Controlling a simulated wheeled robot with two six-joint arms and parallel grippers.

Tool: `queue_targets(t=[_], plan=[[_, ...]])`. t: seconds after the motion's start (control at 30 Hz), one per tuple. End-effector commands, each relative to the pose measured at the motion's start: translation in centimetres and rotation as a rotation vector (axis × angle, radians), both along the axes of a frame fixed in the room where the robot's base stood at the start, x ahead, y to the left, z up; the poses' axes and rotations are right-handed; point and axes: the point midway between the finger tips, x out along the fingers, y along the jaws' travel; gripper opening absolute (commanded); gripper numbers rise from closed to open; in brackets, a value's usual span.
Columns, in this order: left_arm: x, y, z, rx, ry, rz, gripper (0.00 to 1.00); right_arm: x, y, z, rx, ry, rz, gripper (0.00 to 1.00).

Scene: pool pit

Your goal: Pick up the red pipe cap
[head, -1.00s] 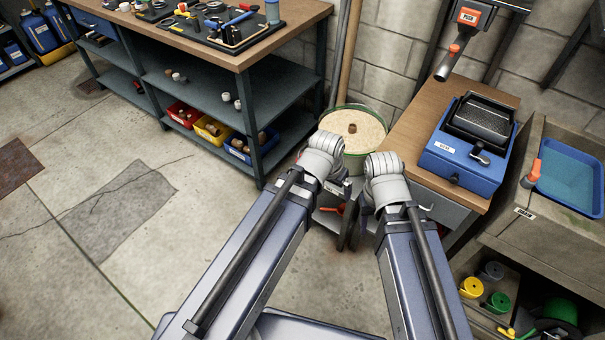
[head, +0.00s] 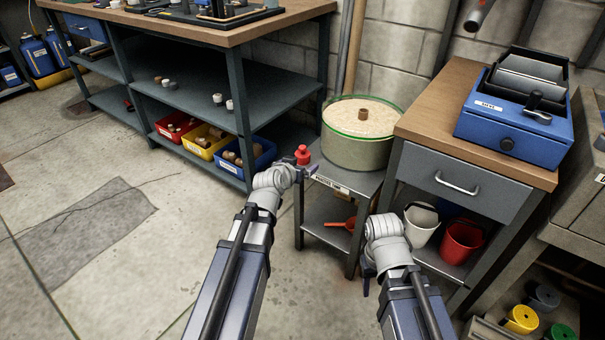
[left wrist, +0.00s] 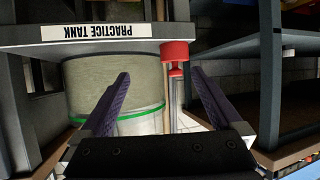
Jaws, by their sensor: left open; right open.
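The red pipe cap (head: 302,155) stands at the front left corner of the low metal stand (head: 348,183). It has a wide red body and a narrower red top. In the left wrist view, which is upside down, the cap (left wrist: 175,54) is ahead of the fingertips, right of centre between them. My left gripper (head: 305,169) is open and close to the cap; I cannot tell whether it touches it. Its two spread fingers show in the left wrist view (left wrist: 161,78) with nothing gripped. My right gripper (head: 368,280) hangs low before the stand, open, mostly hidden by its wrist.
A round tank (head: 358,150) with a green rim stands on the stand behind the cap. A drawer table (head: 465,187) is at the right, with a white bucket (head: 421,226) and a red bucket (head: 461,243) below. A shelved workbench (head: 190,38) stands left. Floor at left is clear.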

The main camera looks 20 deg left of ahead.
Motion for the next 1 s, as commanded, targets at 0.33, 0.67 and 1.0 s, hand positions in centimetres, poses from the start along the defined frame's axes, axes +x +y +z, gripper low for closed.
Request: queue_targets(t=[0.33, 0.67, 1.0], plan=[[0.8, 2.2, -1.3, 0.004, -0.067, 0.043, 0.99, 0.0, 0.0, -2.6, 0.0, 0.0, 0.0, 0.5], [3.2, 2.1, -2.3, 0.002, -0.066, 0.043, 0.99, 0.0, 0.0, -3.6, 0.0, 0.0, -0.002, 0.5], [5.0, 2.0, -2.8, 0.003, -0.065, 0.042, 0.99, 0.0, 0.0, -4.1, 0.0, -0.001, -0.002, 0.5]])
